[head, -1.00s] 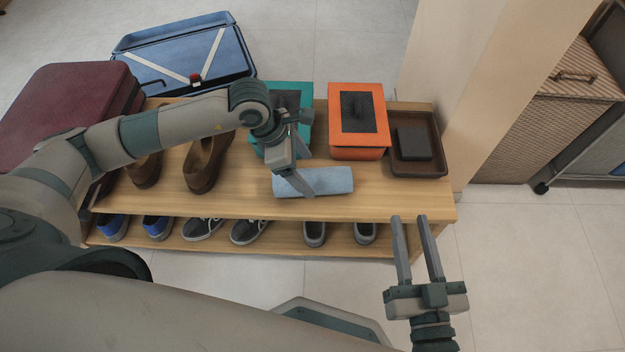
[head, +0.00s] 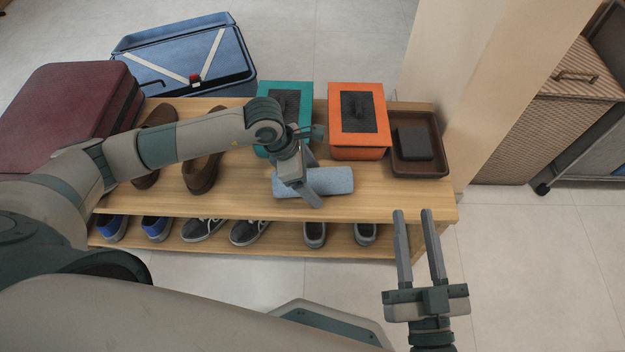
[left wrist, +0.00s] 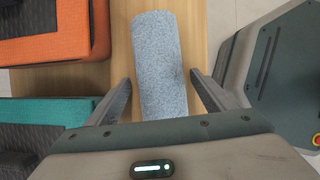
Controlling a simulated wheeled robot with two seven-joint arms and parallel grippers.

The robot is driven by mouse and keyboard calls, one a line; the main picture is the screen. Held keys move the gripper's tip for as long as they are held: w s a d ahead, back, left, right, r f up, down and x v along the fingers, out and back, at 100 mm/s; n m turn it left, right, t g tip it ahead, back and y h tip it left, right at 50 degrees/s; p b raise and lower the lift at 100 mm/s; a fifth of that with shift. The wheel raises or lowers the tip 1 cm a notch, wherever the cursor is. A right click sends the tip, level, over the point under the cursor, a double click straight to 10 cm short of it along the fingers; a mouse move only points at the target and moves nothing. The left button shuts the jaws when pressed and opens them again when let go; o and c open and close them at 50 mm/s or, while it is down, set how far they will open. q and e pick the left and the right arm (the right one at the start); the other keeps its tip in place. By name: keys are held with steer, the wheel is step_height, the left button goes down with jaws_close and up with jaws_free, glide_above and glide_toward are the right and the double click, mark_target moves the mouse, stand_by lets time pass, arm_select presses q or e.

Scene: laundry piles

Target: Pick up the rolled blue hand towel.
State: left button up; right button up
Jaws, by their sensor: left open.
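The rolled light-blue hand towel (head: 335,181) lies on the top board of the wooden shoe bench, near its front edge. In the left wrist view the towel (left wrist: 158,62) runs lengthwise between the two fingers. My left gripper (head: 312,182) is open above the towel, with a finger on either side of it in the wrist view (left wrist: 160,92). Contact between fingers and towel cannot be told.
Behind the towel stand a teal box (head: 275,98) and an orange box (head: 360,148). A brown tray (head: 432,170) holds a dark box. Brown shoes (head: 203,165) are left; several shoes fill the lower shelf (head: 280,241).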

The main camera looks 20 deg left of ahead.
mark_target(318, 174)
arm_select(q)
steer(key=shift+c, duration=0.6)
steer(key=c, duration=1.1)
steer(key=shift+r, duration=0.1)
